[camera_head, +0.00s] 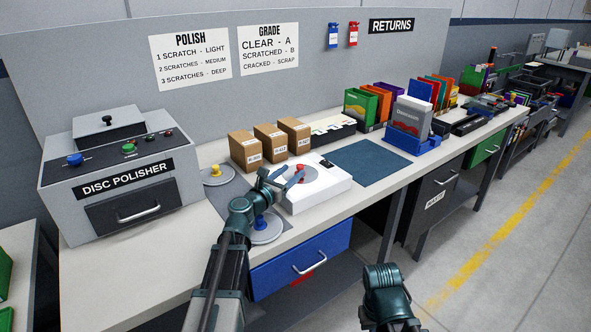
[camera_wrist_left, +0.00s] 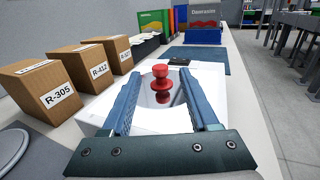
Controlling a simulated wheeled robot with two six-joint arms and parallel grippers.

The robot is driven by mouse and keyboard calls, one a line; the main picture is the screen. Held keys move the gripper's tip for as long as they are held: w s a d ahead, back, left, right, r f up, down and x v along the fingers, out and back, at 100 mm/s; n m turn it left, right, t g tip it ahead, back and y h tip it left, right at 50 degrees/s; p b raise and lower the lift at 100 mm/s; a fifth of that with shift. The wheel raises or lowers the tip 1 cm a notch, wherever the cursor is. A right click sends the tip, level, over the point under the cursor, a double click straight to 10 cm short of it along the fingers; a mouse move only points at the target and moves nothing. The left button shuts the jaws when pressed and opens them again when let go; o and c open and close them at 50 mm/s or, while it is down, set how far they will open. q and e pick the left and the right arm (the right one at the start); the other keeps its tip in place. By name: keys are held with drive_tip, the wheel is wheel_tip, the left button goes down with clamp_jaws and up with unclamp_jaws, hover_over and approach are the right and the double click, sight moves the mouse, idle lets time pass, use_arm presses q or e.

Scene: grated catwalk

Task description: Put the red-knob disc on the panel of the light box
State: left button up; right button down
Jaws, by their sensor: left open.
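The white light box (camera_head: 333,186) stands on the bench. The red-knob disc (camera_head: 316,176), grey and shiny with a red knob (camera_wrist_left: 161,76), lies on its top panel. My left gripper (camera_head: 289,175) is above the box. In the left wrist view its two blue fingers are open, one on each side of the red knob, with gaps showing between fingers and knob. Part of the disc is hidden by the fingers. My right gripper (camera_head: 384,283) is low in front of the bench, away from the box, and its fingers are not clear.
A yellow-knob disc (camera_head: 216,175) and a blue-knob disc (camera_head: 265,236) lie left of the box. Three cartons (camera_head: 245,151) stand behind it. A dark blue mat (camera_head: 372,163) to the right is bare. The disc polisher (camera_head: 118,185) is at left; a blue drawer (camera_head: 300,262) is below.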

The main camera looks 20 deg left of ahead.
use_arm(q)
drive_tip(key=v, duration=0.8)
drive_tip(key=shift+s+r, duration=0.1)
drive_tip(key=shift+s, duration=0.15)
drive_tip(key=shift+a, duration=0.1)
